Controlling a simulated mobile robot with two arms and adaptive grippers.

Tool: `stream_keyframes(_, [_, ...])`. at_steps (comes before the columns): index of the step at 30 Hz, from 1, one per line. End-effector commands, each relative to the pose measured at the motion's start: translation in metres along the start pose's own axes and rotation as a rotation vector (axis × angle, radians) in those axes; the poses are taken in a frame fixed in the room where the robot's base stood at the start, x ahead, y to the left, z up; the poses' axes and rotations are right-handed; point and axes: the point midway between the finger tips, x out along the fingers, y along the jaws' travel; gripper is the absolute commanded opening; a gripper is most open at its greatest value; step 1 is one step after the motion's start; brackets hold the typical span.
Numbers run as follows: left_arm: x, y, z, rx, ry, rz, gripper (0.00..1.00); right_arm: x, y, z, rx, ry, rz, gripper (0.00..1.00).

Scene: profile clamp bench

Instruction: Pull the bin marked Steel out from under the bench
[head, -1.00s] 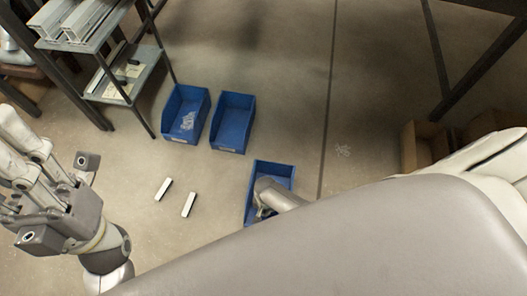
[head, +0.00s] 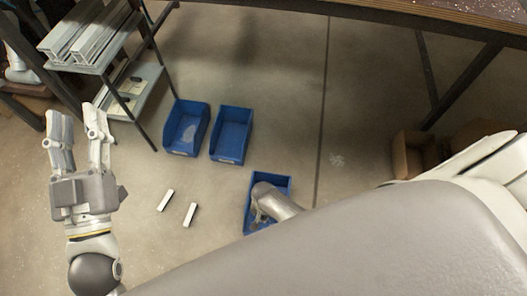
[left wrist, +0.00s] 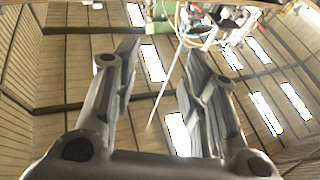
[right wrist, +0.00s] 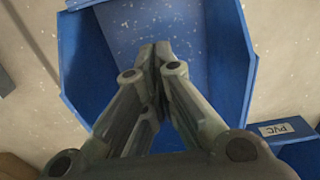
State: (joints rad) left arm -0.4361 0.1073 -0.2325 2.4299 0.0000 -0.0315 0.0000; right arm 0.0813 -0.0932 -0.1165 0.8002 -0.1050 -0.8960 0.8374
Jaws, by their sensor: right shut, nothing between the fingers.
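Three blue bins are on the floor in the head view: a left one (head: 202,142), a middle one (head: 227,159) and a nearer one (head: 285,185). Their labels cannot be read there, so I cannot tell which is Steel. My right gripper (right wrist: 160,48) is shut and empty, its fingers over the inside of a blue bin (right wrist: 85,50). In the head view my right arm covers part of the nearer bin.
Two small white-topped blocks (head: 166,200) (head: 190,214) lie on the floor left of the nearer bin. A metal rack with profiles (head: 88,30) stands at upper left. A bench edge (head: 400,14) crosses the top. A cardboard box (head: 408,155) is at right.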

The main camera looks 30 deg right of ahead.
Motion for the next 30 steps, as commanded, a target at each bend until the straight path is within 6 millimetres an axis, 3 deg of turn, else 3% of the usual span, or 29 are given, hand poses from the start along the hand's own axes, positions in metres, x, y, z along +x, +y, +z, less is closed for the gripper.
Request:
stream_keyframes(9, [-0.011, -0.008, 0.051, 0.009, -0.300, -0.016, 0.40, -0.019, 0.000, 0.000, 0.001, 0.000, 0.000, 0.00])
stream_keyframes(15, [-0.021, -0.010, 0.070, 0.011, -0.411, -0.022, 0.40, -0.024, 0.000, 0.000, 0.001, 0.000, 0.000, 0.00])
stream_keyframes(26, [-0.024, -0.011, 0.076, 0.012, -0.443, -0.024, 0.40, -0.027, -0.001, -0.002, -0.003, 0.007, -0.006, 0.00])
stream_keyframes(30, [-0.024, -0.011, 0.076, 0.012, -0.442, -0.024, 0.40, -0.042, -0.012, -0.022, -0.044, 0.077, -0.066, 0.00])
